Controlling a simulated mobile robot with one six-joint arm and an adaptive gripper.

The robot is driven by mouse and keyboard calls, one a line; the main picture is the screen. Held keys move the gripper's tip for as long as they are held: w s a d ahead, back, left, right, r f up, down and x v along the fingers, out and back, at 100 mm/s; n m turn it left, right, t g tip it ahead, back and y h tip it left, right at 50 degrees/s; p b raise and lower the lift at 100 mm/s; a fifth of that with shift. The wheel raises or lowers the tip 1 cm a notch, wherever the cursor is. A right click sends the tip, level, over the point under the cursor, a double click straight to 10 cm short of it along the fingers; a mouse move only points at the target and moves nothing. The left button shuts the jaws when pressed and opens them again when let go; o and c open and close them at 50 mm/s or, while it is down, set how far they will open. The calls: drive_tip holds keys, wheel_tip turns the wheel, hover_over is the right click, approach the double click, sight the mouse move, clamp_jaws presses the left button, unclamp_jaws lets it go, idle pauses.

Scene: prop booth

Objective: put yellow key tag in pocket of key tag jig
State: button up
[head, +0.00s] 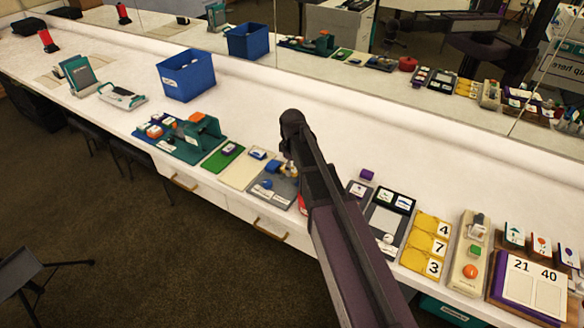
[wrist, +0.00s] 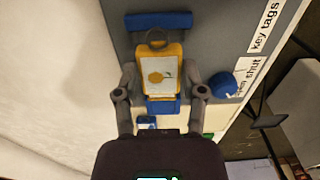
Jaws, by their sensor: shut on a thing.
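The yellow key tag (wrist: 160,72) has a white face with a yellow picture and a metal ring at its top end. My gripper (wrist: 160,80) is shut on its two sides in the wrist view. The grey key tag jig (wrist: 212,42) is behind the tag, with a blue bar (wrist: 158,21) past the ring and a blue knob (wrist: 222,85) to the right. A blue piece shows just below the tag. In the head view my gripper (head: 289,168) is at the back right of the jig (head: 285,189). I cannot tell whether the tag touches the jig; the pocket is not clearly visible.
A cream mat (head: 241,171) and a green mat (head: 222,157) lie left of the jig. A dark tray (head: 383,219) and yellow number tiles (head: 428,243) are right of my arm. A blue bin (head: 186,77) stands farther left. The counter behind the jig is clear.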

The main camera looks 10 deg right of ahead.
drive_tip(key=shift+f+b, duration=0.7)
drive_tip(key=shift+f, duration=0.25)
drive_tip(key=o, duration=1.1)
drive_tip(key=shift+c, duration=0.2)
drive_tip(key=shift+r, duration=0.2)
